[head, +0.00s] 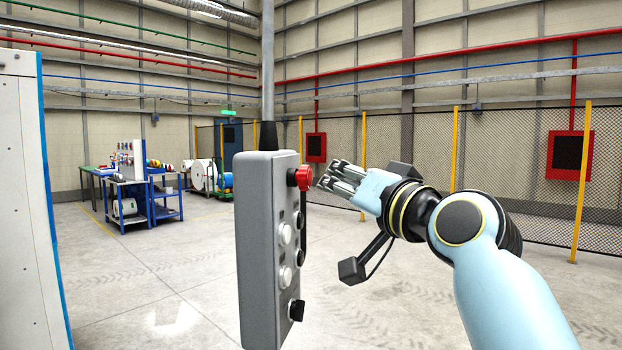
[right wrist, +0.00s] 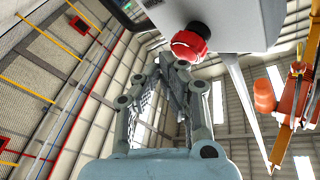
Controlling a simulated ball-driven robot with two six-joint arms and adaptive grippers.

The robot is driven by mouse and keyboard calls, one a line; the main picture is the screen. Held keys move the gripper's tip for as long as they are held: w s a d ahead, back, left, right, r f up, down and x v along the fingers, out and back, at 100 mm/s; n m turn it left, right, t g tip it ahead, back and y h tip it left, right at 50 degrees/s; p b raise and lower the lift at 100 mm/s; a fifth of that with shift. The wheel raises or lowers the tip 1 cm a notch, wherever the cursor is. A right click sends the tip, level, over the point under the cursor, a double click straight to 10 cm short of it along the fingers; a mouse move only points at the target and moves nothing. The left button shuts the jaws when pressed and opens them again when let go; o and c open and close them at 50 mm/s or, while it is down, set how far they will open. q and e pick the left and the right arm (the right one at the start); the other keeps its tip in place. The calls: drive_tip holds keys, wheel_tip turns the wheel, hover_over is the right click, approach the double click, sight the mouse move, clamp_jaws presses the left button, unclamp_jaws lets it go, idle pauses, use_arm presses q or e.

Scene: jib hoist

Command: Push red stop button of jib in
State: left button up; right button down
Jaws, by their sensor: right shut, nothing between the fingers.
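The red stop button (head: 301,178) sits near the top of the button face of a grey hanging pendant box (head: 262,240). In the right wrist view the red button (right wrist: 189,45) sticks out from the pale pendant box (right wrist: 235,22), just beyond my fingertips. My right gripper (head: 325,178) is shut and empty, at about the button's height and just to its right. In the right wrist view my right gripper (right wrist: 172,62) has its fingertips close to the button; I cannot tell whether they touch it. My left gripper is not in view.
More buttons (head: 286,233) and a dark knob (head: 296,310) lie below the red button. The pendant hangs from a grey pole (head: 267,70). A white and blue cabinet edge (head: 30,200) stands at the left. Blue workbenches (head: 130,200) are far back. The floor between is clear.

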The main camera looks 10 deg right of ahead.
drive_tip(key=shift+w+a+r, duration=0.1)
drive_tip(key=shift+a+r, duration=0.7)
drive_tip(key=shift+a, duration=0.1)
drive_tip(key=shift+s+d+r+m+p, duration=0.1)
drive_tip(key=shift+s+r+m+p, duration=0.2)
drive_tip(key=shift+s+r+p, duration=0.45)
drive_tip(key=shift+w+d+f, duration=0.1)
drive_tip(key=shift+w+f, duration=0.05)
drive_tip(key=shift+f, duration=0.1)
drive_tip(key=d, duration=0.1)
drive_tip(key=s+d+p, duration=0.1)
drive_tip(key=d, duration=0.1)
drive_tip(key=s+d, duration=0.1)
drive_tip(key=shift+d+r, duration=0.1)
drive_tip(key=shift+d, duration=0.15)
